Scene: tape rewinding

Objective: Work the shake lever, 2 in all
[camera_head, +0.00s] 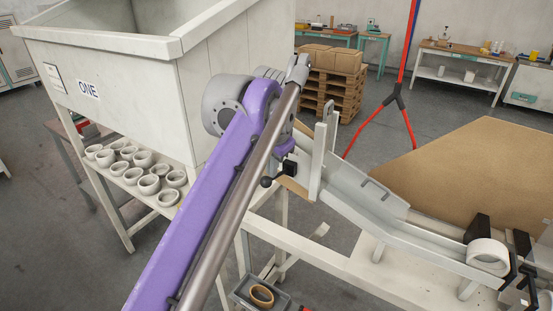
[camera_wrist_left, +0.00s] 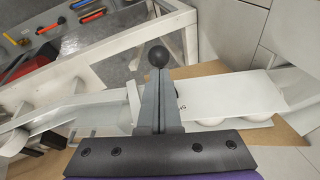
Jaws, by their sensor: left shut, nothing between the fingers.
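The shake lever shows as a black ball knob (camera_head: 266,182) on a short dark rod, just right of my purple arm in the head view. In the left wrist view the knob (camera_wrist_left: 158,55) is just beyond the tips of my left gripper (camera_wrist_left: 159,76). The gripper's grey fingers are shut together with nothing between them. I cannot tell whether they touch the knob. In the head view the arm hides most of the gripper and the lever's surroundings. My right gripper is not in view.
A large pale hopper (camera_head: 110,70) labelled ONE stands at left, with several white rings (camera_head: 140,170) on a shelf below. A metal chute (camera_head: 370,195) slopes down right to a white roll (camera_head: 488,256). A small tray (camera_head: 243,291) holds a brown ring. A brown board lies behind the chute.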

